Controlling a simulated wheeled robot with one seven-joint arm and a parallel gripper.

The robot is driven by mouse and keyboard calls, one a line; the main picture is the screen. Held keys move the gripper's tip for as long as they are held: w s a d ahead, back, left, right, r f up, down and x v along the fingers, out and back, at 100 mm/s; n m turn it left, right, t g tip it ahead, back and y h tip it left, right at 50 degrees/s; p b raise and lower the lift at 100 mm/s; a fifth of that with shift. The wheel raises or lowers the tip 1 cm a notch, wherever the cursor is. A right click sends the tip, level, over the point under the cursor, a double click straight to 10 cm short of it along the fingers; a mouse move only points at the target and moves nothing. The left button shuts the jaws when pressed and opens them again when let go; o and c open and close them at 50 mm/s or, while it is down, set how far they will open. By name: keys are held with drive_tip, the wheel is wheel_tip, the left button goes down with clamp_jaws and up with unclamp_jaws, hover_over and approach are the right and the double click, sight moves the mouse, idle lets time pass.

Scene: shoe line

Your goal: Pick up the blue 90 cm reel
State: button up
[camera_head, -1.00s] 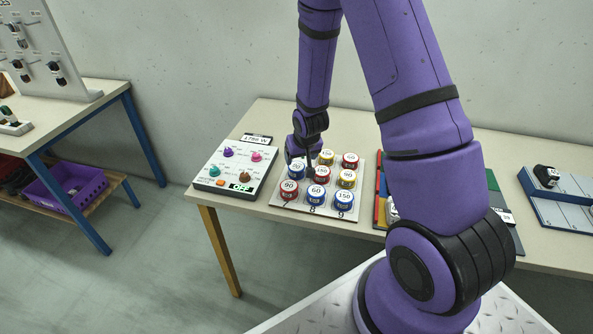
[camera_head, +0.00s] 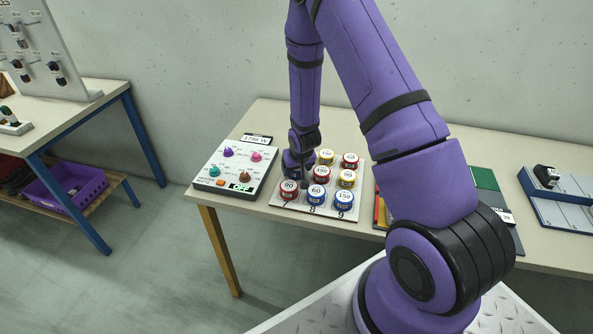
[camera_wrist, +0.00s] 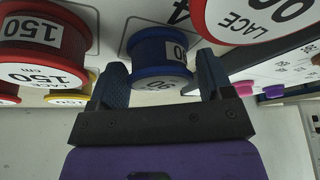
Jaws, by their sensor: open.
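The blue reel (camera_wrist: 160,50) stands upright on the white board in the wrist view, and its upside-down top label seems to read 90. My gripper (camera_wrist: 160,78) is open, with one finger on each side of the reel's near part; I cannot tell whether they touch it. In the head view my gripper (camera_head: 297,178) is low over the left column of the reel board (camera_head: 330,211) and hides this reel.
Close by stand a red 90 reel (camera_head: 289,190), a blue 60 reel (camera_head: 317,193), a red middle reel (camera_head: 321,174) and several others. A knob panel (camera_head: 236,166) lies left of the board. A coloured tray (camera_head: 484,180) lies to the right, partly behind my arm.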

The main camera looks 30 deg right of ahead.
drive_tip(key=shift+c, duration=0.4)
drive_tip(key=c, duration=0.6)
drive_tip(key=shift+r, duration=0.15)
